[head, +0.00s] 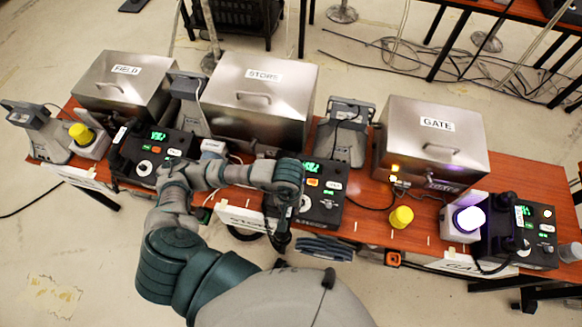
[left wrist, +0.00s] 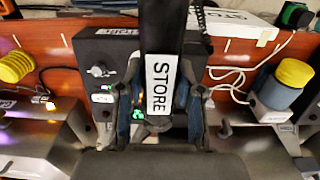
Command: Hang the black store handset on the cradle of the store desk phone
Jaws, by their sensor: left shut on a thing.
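The store desk phone (head: 322,205) is a black box with a green display in the middle of the table, right of my left gripper in the head view. The black store handset (left wrist: 160,82), with a white STORE label, is upright in the left wrist view, between the fingers of my left gripper (left wrist: 160,115). In the head view my left gripper (head: 283,208) is above the left part of the desk phone, shut on the handset (head: 281,238). The phone (left wrist: 108,62) lies behind the handset in the left wrist view. The cradle is hidden, so I cannot tell whether the handset touches it. My right gripper cannot be made out.
Metal STORE (head: 260,95) and GATE (head: 432,135) boxes stand behind. The gate phone (head: 525,235) is right, the field phone (head: 150,155) left. Some bare wood (head: 365,225) shows beside the store phone.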

